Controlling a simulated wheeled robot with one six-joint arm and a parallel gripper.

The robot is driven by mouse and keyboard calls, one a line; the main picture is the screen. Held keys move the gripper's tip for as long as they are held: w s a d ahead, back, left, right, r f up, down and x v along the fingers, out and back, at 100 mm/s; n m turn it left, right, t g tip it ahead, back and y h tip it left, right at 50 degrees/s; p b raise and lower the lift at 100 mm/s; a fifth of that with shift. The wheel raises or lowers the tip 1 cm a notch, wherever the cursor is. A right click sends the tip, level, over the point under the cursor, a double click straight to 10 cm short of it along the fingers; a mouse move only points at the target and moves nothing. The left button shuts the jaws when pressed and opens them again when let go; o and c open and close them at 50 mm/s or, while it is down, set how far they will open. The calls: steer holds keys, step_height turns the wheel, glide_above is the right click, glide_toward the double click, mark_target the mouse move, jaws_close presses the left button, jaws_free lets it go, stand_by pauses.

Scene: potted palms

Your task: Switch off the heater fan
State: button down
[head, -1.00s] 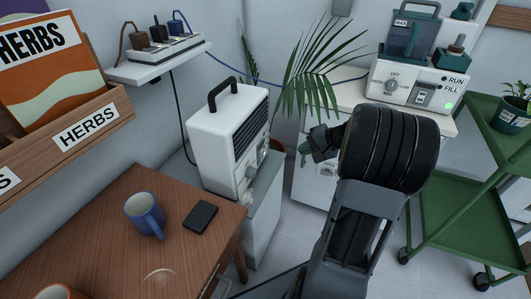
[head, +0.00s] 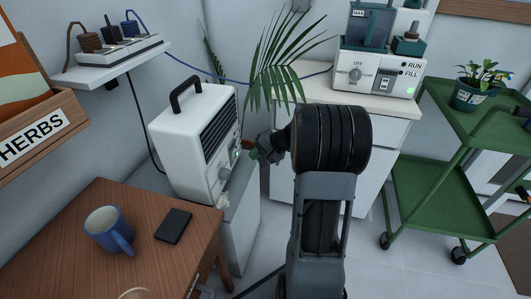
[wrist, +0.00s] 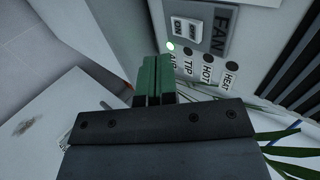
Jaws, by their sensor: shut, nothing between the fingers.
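The heater fan (head: 180,145) is a white box with a black handle and dark grille, standing upright on a grey cabinet beside the desk. In the wrist view its grey FAN panel (wrist: 206,48) carries a white rocker switch (wrist: 187,30) marked ON and OFF; which side is pressed I cannot tell. Below it, the light at AIR (wrist: 170,46) glows green; the lights at TIP, HOT and HEAT are dark. My gripper (head: 262,150) is at the right of the heater's front. Its green fingers (wrist: 155,75) are shut and empty, below the switch; contact is unclear.
Palm leaves (head: 275,70) hang behind my gripper. A white machine with a knob (head: 375,70) and teal tank stands on the back counter. A green cart (head: 440,200) is at the right. A desk (head: 130,265) with a blue mug (head: 112,232) is at the left. A power strip (head: 120,52) sits on a shelf.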

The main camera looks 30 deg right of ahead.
mark_target(235, 154)
steer(key=shift+w+a+b, duration=0.45)
steer(key=shift+w+a, duration=1.1)
steer(key=shift+w, duration=0.1)
